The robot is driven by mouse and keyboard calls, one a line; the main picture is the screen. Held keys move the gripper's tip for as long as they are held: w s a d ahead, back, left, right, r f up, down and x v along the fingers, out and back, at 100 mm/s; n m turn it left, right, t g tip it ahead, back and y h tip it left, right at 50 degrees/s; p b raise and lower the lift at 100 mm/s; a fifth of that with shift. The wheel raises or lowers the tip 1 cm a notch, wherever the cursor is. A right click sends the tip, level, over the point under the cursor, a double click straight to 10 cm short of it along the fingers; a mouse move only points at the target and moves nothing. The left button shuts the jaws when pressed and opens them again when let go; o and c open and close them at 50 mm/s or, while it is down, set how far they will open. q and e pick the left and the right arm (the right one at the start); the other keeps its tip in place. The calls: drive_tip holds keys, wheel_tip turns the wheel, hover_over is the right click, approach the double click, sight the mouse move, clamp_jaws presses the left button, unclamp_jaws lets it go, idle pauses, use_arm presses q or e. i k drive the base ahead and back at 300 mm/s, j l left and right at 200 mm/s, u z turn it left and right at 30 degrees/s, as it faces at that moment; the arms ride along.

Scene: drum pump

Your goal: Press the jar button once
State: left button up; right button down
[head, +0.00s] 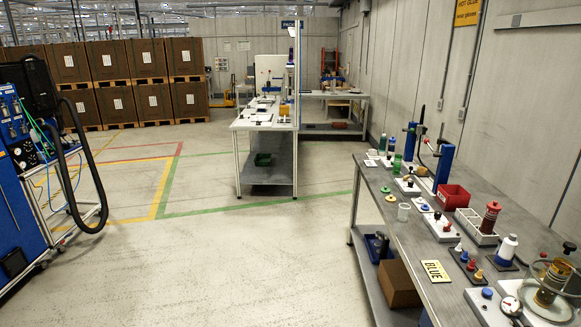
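A jar with amber-brown contents (551,283) stands at the bottom right of the workbench in the head view, with a clear round rim or plate around it. A white base plate (480,308) lies in front of it and carries a blue round button (487,293) and a round dial gauge (511,306). I cannot tell for certain whether this blue button is the jar button, nor whether it is pressed. Other small white plates with coloured knobs, one of them red (447,226), sit farther along the bench. Neither of my grippers is in view.
A blue cart with a black hose (75,200) stands left. The floor between is clear.

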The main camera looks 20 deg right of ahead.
sight(488, 292)
drive_tip(key=i+z, duration=0.3)
drive_tip(key=z, duration=0.15)
drive_tip(key=i+j+z, duration=0.15)
drive_tip(key=i+z, duration=0.25)
drive_tip(key=i+j+z, duration=0.2)
drive_tip(key=z, duration=0.25)
drive_tip(key=i+j+z, duration=0.6)
drive_tip(key=j, duration=0.2)
